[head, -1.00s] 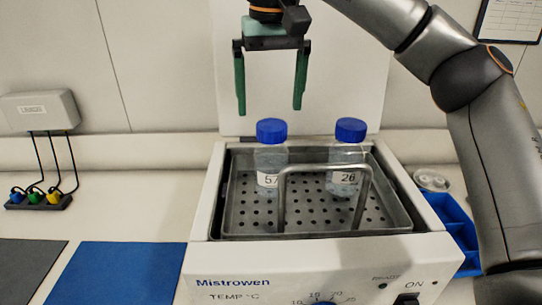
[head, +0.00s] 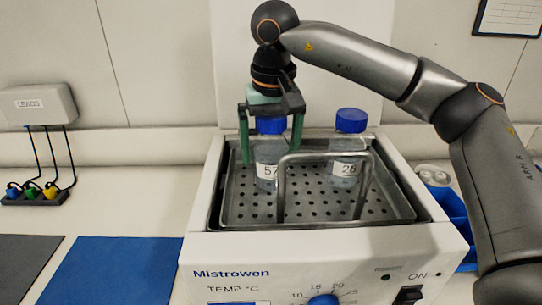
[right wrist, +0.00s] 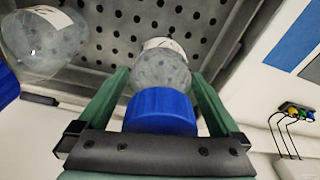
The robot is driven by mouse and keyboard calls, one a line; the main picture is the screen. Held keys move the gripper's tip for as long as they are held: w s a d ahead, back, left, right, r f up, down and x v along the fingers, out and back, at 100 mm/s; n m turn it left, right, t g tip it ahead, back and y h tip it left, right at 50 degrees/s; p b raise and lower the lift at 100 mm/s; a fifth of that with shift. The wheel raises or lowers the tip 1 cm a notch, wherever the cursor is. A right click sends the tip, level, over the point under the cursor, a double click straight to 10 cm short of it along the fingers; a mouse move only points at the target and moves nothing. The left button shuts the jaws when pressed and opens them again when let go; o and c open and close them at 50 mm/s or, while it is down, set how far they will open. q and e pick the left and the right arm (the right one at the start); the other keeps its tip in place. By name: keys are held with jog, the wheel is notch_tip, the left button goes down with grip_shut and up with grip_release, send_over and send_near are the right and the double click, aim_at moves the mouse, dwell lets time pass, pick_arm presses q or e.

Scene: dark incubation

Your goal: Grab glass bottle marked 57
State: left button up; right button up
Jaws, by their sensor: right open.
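The glass bottle marked 57 (head: 267,172) stands upright in the metal tray of the water bath, with a blue cap and a white label. My right gripper (head: 271,155) is over it from above, open, its green fingers on either side of the cap and upper bottle. In the right wrist view the blue cap (right wrist: 161,111) sits between the two fingers (right wrist: 160,100), with gaps at the sides. The bottle marked 26 (head: 346,168), also blue-capped, stands to the right in the same tray; it shows at the left in the right wrist view (right wrist: 42,42). My left gripper is not in view.
The Mistrowen bath (head: 230,262) has a raised metal handle (head: 325,157) in front of the bottles. Its upright lid (head: 345,70) stands behind. A blue bin (head: 449,220) is at the right. A blue mat (head: 110,272) and a grey mat (head: 25,268) lie at the left.

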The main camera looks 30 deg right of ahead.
jog(key=shift+c, duration=0.2)
grip_shut()
dwell(0.6)
